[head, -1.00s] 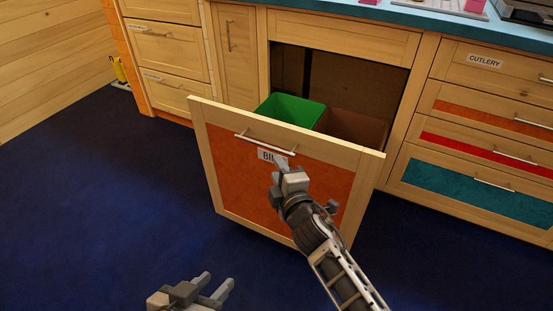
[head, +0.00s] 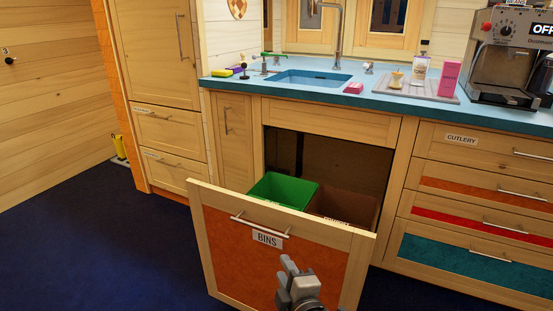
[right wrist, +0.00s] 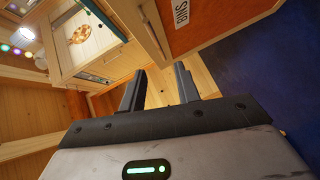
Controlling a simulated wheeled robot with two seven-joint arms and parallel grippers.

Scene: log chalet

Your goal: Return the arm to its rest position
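My right gripper (head: 289,268) is at the bottom of the head view, in front of the pulled-out bin drawer front (head: 225,255) and below its BINS label (head: 267,238). In the right wrist view, its two fingers (right wrist: 158,88) stand apart with nothing between them. The fingers look clear of the drawer's bar handle (head: 262,227). My left gripper is not in view in the head view.
The drawer stands open with a green bin (head: 285,190) and a brown bin (head: 342,207) inside. Closed drawers (head: 475,205) are on the right. A blue counter (head: 410,107) with a sink and coffee machine (head: 515,57) runs behind. The dark blue floor (head: 90,240) on the left is clear.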

